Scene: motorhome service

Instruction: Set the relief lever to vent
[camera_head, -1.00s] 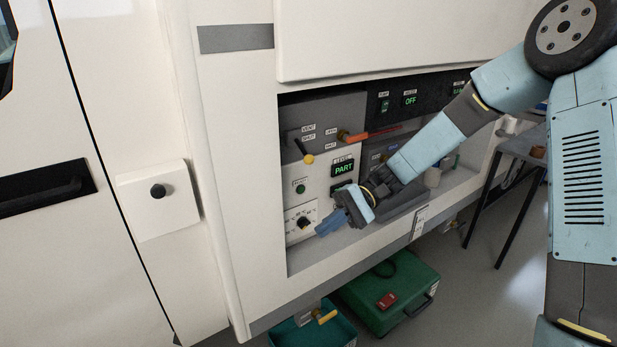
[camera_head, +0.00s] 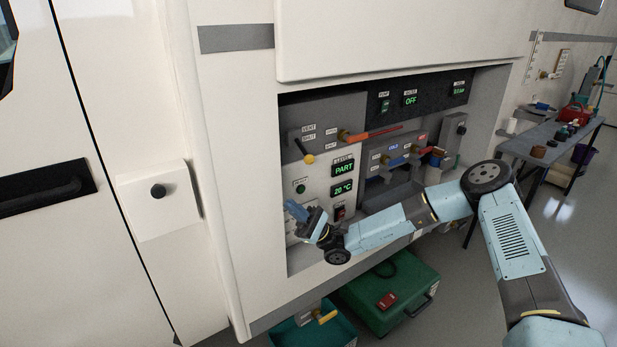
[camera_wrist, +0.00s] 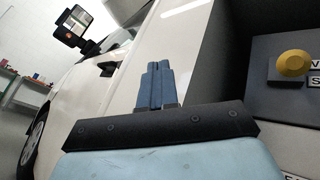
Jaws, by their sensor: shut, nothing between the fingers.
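The relief lever (camera_head: 308,158) is a small lever with a yellow knob on the grey upper-left panel of the service bay. It hangs down and slightly right from its pivot, beside the VENT and SHUT labels (camera_head: 308,133). The yellow knob (camera_wrist: 292,63) also shows at the right edge of the wrist view, with its labels cut off. My gripper (camera_head: 291,207) is shut and empty. It is below and a little left of the knob, apart from it, with fingers pointing up and left. In the wrist view, the closed blue fingers (camera_wrist: 157,68) are left of the knob.
A red-handled lever (camera_head: 370,133) sticks out right of the relief lever. Below are displays reading PART (camera_head: 344,169) and 20 °C, a red switch (camera_head: 339,212) and more valves. The bay's left wall is close to my gripper. A green case (camera_head: 390,290) lies on the floor.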

